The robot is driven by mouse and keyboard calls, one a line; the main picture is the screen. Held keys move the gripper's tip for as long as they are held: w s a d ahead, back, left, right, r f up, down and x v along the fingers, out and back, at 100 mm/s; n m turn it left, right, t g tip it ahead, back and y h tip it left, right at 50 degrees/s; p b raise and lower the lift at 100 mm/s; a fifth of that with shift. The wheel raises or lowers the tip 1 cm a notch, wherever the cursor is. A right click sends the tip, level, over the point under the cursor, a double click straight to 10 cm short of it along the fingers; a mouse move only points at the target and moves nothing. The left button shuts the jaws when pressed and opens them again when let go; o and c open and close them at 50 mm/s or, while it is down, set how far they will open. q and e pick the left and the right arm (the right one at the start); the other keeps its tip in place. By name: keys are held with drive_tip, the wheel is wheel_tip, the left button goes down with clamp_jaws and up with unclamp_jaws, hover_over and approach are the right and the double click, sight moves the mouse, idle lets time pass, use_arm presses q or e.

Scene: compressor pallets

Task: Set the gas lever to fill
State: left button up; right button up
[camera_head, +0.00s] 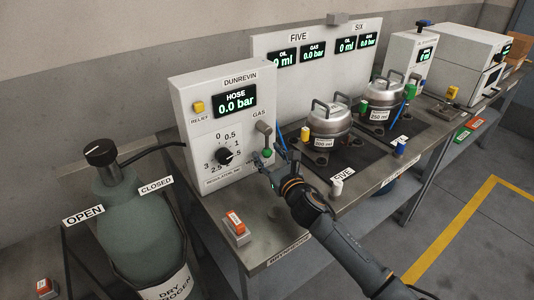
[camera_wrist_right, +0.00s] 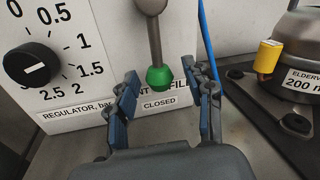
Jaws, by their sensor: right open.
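The gas lever (camera_head: 264,130) is a grey rod on the white Dunrevin panel (camera_head: 184,85), under the word GAS. In the right wrist view the lever (camera_wrist_right: 155,40) hangs straight down, and its green knob (camera_wrist_right: 159,78) is just above the CLOSED label (camera_wrist_right: 159,103). The VENT and FILL labels are partly hidden behind the knob and fingers. My right gripper (camera_head: 262,159) is at the panel's lower right. In the wrist view the right gripper (camera_wrist_right: 165,85) is open, with one finger on each side of the knob and visible gaps. My left gripper is not in view.
A black regulator dial (camera_wrist_right: 31,65) is left of the lever. A blue hose (camera_wrist_right: 210,40) runs close to the right finger. A metal canister (camera_head: 329,118) stands on the bench to the right. An orange switch (camera_head: 235,222) is at the bench's front. The hose display (camera_head: 235,102) reads 0.0 bar.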

drive_tip(key=shift+w+a, duration=0.25)
drive_tip(key=shift+w, duration=0.25)
drive_tip(key=shift+c, duration=1)
clamp_jaws()
